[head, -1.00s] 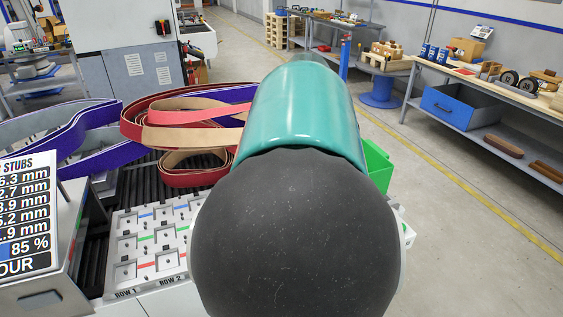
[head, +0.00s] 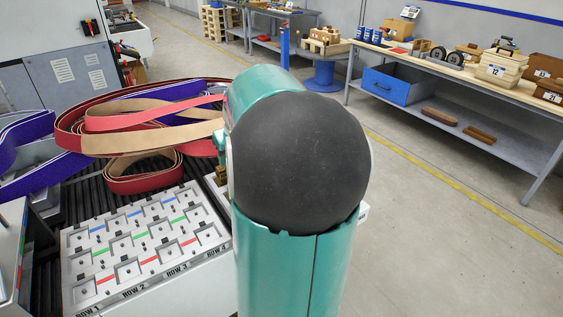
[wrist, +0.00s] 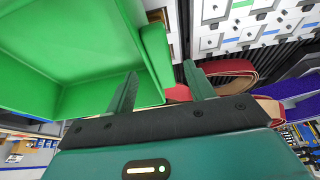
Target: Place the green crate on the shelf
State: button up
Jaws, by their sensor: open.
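The green crate (wrist: 60,60) fills the upper left of the wrist view, and its near right wall shows between my two fingers. My gripper (wrist: 161,69) is open. Its left finger overlaps the inside of the crate and its right finger is outside the wall. I cannot tell whether either finger touches it. In the head view my arm hides the crate and gripper. A grey lower shelf (head: 490,140) runs under the workbench at the right; I cannot tell if it is the task's shelf.
The fixture tray (head: 150,240) with several pockets stands at lower left. Red and tan belts (head: 140,120) lie behind it. A blue bin (head: 393,84) and brown blocks (head: 440,117) are under the workbench (head: 460,72). The floor at right is clear.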

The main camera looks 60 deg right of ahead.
jog(key=x, duration=0.3)
jog(key=shift+w+f, duration=0.1)
jog(key=shift+w, duration=0.05)
grip_shut()
dwell(0.3)
